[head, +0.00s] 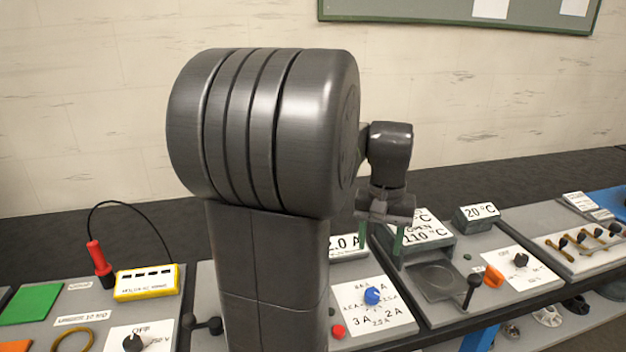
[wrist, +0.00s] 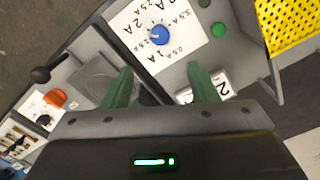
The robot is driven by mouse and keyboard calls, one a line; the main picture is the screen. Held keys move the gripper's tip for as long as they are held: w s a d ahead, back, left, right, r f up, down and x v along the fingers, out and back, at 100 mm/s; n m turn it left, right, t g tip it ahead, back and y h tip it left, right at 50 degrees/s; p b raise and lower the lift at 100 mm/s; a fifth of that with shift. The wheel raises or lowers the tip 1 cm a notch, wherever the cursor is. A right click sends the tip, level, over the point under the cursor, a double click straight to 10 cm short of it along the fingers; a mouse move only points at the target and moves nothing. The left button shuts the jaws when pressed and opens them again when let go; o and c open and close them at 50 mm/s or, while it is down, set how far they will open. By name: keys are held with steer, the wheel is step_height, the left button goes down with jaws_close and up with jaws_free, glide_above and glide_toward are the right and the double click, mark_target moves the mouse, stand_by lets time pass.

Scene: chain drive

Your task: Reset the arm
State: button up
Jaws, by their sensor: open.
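My gripper (head: 380,236) hangs pointing down over the bench, just right of my arm's large grey link. Its two green fingers are apart with nothing between them. In the wrist view the open fingers (wrist: 160,88) show above a panel with a blue knob (wrist: 159,35) on a white dial. The same blue knob (head: 372,296) shows in the head view below the gripper. The fingers look clear of the panel. My arm hides part of the bench's middle.
A grey unit (head: 432,238) with temperature labels and a black-knobbed lever (head: 473,288) are right of the gripper. A green-framed board (head: 460,12) hangs on the wall. The space above the bench is free.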

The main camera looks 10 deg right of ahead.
mark_target(372, 292)
step_height(372, 292, down, 14)
steer(key=shift+r+b, duration=0.1)
steer(key=shift+b, duration=0.3)
stand_by(0.3)
